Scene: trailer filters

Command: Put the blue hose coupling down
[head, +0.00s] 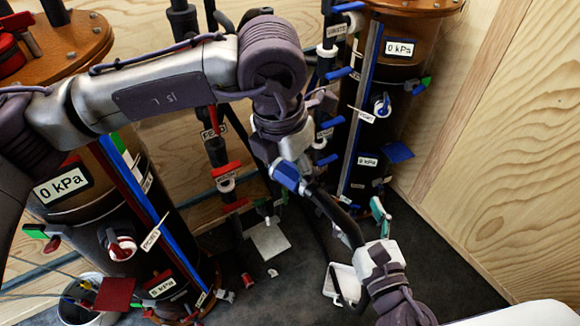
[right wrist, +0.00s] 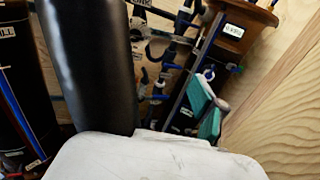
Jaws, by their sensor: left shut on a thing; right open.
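In the head view my left gripper (head: 291,162) hangs from the arm that comes in from the left. It is shut on the blue hose coupling (head: 286,177), which is up off the floor. A black hose (head: 335,215) slopes from beside the coupling down right towards my right gripper (head: 382,222). The right gripper is open, with teal fingertips, and looks empty. Its teal fingers also show in the right wrist view (right wrist: 205,110). A thick black cylinder (right wrist: 90,65), probably the hose, passes close to that camera. The coupling's exact contact with the left fingers is partly hidden.
Two filter vessels with kPa labels stand at left (head: 70,205) and back right (head: 400,90). Pipes with red and blue valves (head: 225,175) stand between them. A white tray (head: 333,290), a pale square pad (head: 268,240) and a bucket (head: 80,312) are on the dark floor.

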